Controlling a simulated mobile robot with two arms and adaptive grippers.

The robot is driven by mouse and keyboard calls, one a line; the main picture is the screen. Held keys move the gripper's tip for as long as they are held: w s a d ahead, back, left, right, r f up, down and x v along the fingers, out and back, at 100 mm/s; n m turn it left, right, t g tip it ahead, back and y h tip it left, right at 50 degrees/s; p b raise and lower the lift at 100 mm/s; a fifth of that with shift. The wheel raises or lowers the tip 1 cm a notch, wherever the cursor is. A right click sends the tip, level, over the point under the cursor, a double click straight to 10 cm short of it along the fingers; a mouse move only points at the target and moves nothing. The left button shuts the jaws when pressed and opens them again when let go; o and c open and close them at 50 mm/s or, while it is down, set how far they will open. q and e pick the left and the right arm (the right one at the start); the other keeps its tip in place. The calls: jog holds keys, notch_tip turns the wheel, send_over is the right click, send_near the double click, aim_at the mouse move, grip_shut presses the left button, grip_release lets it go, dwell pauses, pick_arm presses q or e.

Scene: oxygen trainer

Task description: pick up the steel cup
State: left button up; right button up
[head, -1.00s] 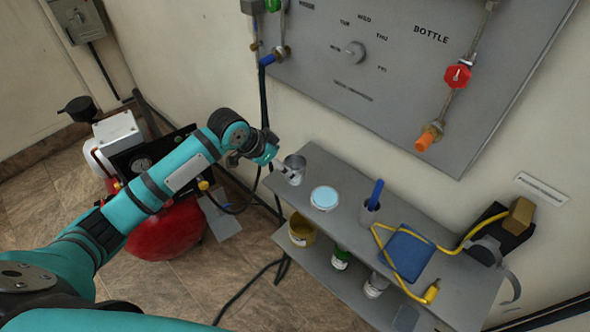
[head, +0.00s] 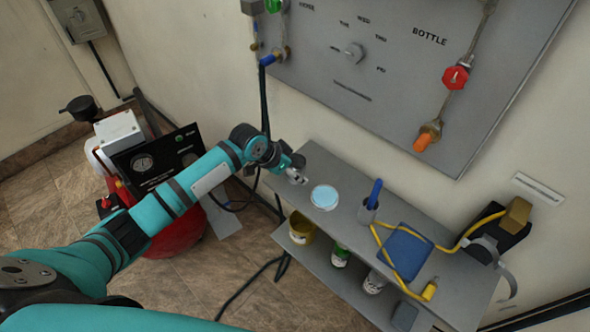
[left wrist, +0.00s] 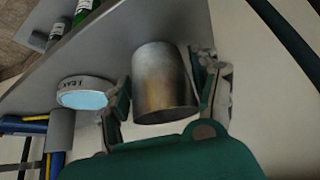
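The steel cup (left wrist: 165,85) is a plain grey metal cylinder on the grey shelf top. In the left wrist view it sits between the two fingers of my left gripper (left wrist: 167,88). One finger is on each side of it, with a narrow gap showing, so the gripper looks open around the cup. In the head view my left gripper (head: 295,174) is at the left end of the shelf top and hides most or all of the cup. My right gripper is not in view.
On the shelf unit (head: 345,170), a round tin with a pale blue top (head: 324,197) stands close to the cup. Farther right are a holder with a blue-handled tool (head: 372,195), a blue book (head: 404,250) and a yellow hose. The wall panel (head: 400,100) rises behind.

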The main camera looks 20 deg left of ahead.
pick_arm(q)
jog(key=c, duration=0.8)
jog(key=shift+o, duration=0.2)
jog(key=shift+r, duration=0.1)
